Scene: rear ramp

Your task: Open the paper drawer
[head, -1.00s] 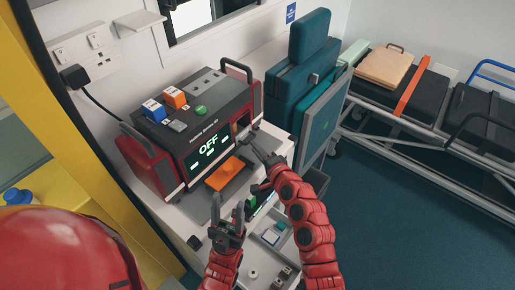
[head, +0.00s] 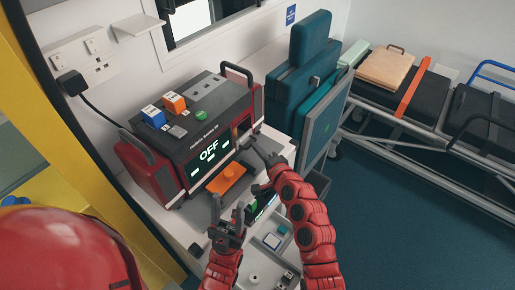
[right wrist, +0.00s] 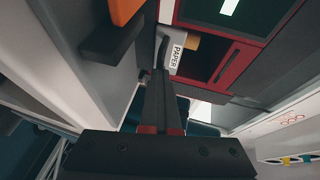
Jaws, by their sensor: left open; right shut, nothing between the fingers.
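The red and black machine (head: 200,130) stands on the white counter with its screen reading OFF. In the right wrist view, a white label reading PAPER (right wrist: 177,53) sits on the machine's front beside a small tan piece (right wrist: 192,43) and a dark red-edged panel. How far the paper drawer stands out, if at all, I cannot tell. My right gripper (head: 258,147) is shut and empty, close to the right end of the machine's front. In its wrist view the fingertips (right wrist: 160,73) lie just below the label; contact is unclear. My left gripper (head: 227,207) is open and empty, in front of the counter.
An orange block (head: 227,177) on a dark base lies before the screen, near both grippers. A teal case (head: 299,85) stands right of the machine. An open grey drawer (head: 262,268) with small items lies below my arms. A stretcher (head: 425,115) stands at the right; floor there is clear.

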